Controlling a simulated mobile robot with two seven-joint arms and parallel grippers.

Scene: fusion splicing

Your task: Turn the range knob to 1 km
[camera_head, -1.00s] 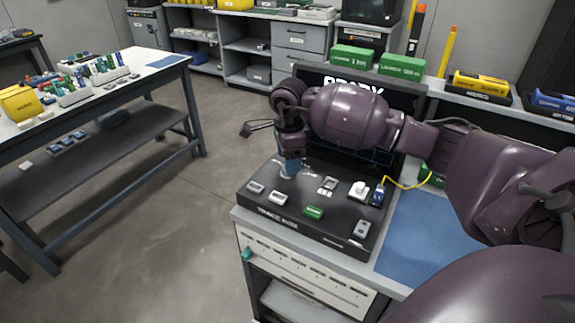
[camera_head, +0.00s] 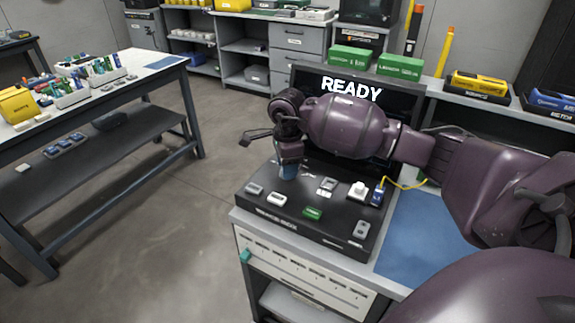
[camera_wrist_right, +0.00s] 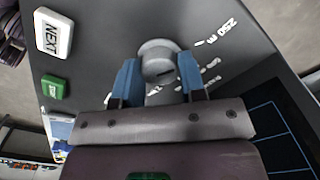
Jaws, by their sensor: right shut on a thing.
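The range knob (camera_wrist_right: 157,58) is a round grey knob on the dark tester panel. In the right wrist view the blue fingers of my right gripper (camera_wrist_right: 158,66) stand on either side of it, shut on it. A short dark mark shows on the knob's face. White scale labels (camera_wrist_right: 230,28) lie around it; one reads "250 m", and others are partly hidden by the fingers. In the head view my right gripper (camera_head: 289,172) points down at the rear left of the tester (camera_head: 262,222) and hides the knob. My left gripper is out of view.
A white NEXT button (camera_wrist_right: 53,33) and a green button (camera_wrist_right: 55,87) are near the knob. The tester screen (camera_head: 352,89) reads READY. A yellow cable (camera_head: 405,186) runs from a blue connector (camera_head: 378,195) on the tester's right. A blue mat (camera_head: 420,235) lies beside it.

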